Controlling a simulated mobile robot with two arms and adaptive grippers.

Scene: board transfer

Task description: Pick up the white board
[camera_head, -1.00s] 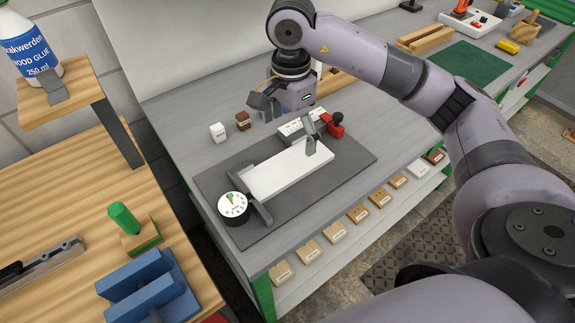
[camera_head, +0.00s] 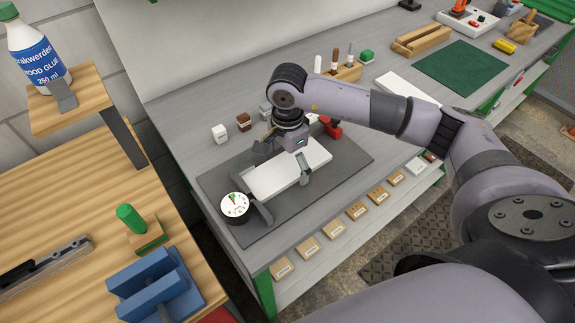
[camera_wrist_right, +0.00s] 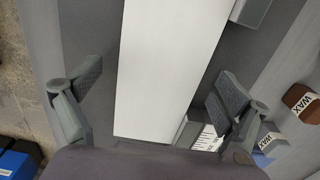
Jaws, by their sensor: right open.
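The white board (camera_head: 270,184) lies flat on a dark grey mat (camera_head: 345,172) on the grey bench. My right gripper (camera_head: 283,164) is over the board, its fingers open on either side of the board's long edges. In the right wrist view the board (camera_wrist_right: 165,60) runs up the middle between the open fingers of my right gripper (camera_wrist_right: 159,77), with a gap on each side. Part of the board is hidden by my gripper in the head view. My left gripper is not in view.
A round dial (camera_head: 234,205) and a dark grey piece (camera_head: 261,210) are at the board's left end. Small blocks (camera_head: 220,133) stand behind the mat. A red item (camera_head: 332,127) is partly hidden by my arm. Another white panel (camera_head: 407,88) lies farther right.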

